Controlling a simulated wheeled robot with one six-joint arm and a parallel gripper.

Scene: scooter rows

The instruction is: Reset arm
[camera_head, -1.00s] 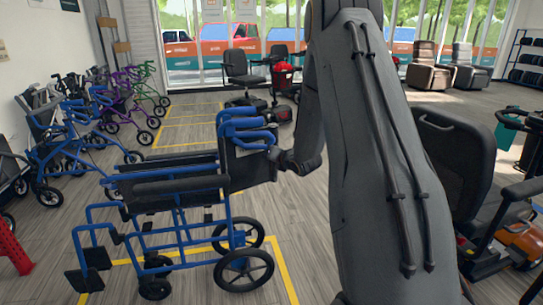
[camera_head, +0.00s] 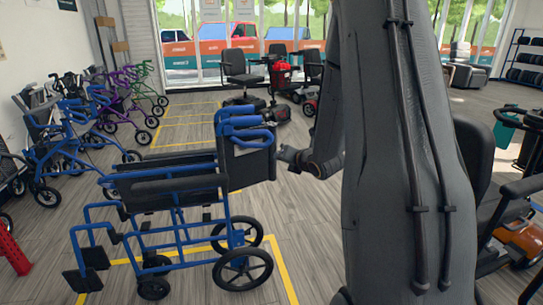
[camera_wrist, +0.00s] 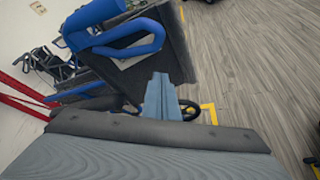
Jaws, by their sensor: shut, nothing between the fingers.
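My gripper (camera_head: 284,153) is at the end of my dark grey arm, just right of the wheelchair's backrest in the head view. It is shut and empty, with a small gap to the chair. In the wrist view the closed fingers (camera_wrist: 161,98) point toward the chair's back. The blue wheelchair (camera_head: 222,190) stands upright on the floor, inside yellow floor lines. Its blue push handle (camera_wrist: 125,38) shows close up in the wrist view. My arm hides part of the floor and windows on the right.
A row of walkers (camera_head: 62,140) lines the left wall. Mobility scooters (camera_head: 282,75) stand at the back centre. A black-seated scooter (camera_head: 520,190) stands close on the right, partly behind my arm. The aisle floor (camera_head: 185,120) behind the wheelchair is clear.

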